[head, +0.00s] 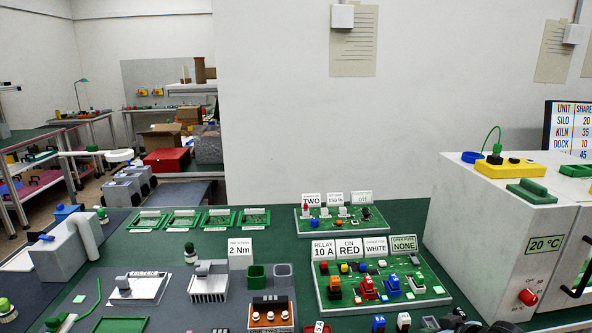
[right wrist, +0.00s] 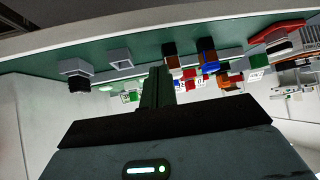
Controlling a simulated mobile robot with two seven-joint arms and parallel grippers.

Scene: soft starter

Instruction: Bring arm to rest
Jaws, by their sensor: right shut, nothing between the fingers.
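My right gripper (right wrist: 157,88) shows in the right wrist view, with its dark fingers together and nothing between them. The fingers point toward the green bench top, which lies across the top of that view. Small parts in brown, blue and red stand beyond the fingertips, apart from them as far as I can tell. In the head view a dark shape at the lower right edge is too cut off to identify. My left gripper is in neither view.
The green bench (head: 398,218) carries a relay board (head: 340,303), a board behind it (head: 306,226), a finned heat sink (head: 210,287) and a grey press-like unit (head: 62,250). A white oven (head: 480,240) reading 20 °C stands at the right. Clear bench lies before the wall.

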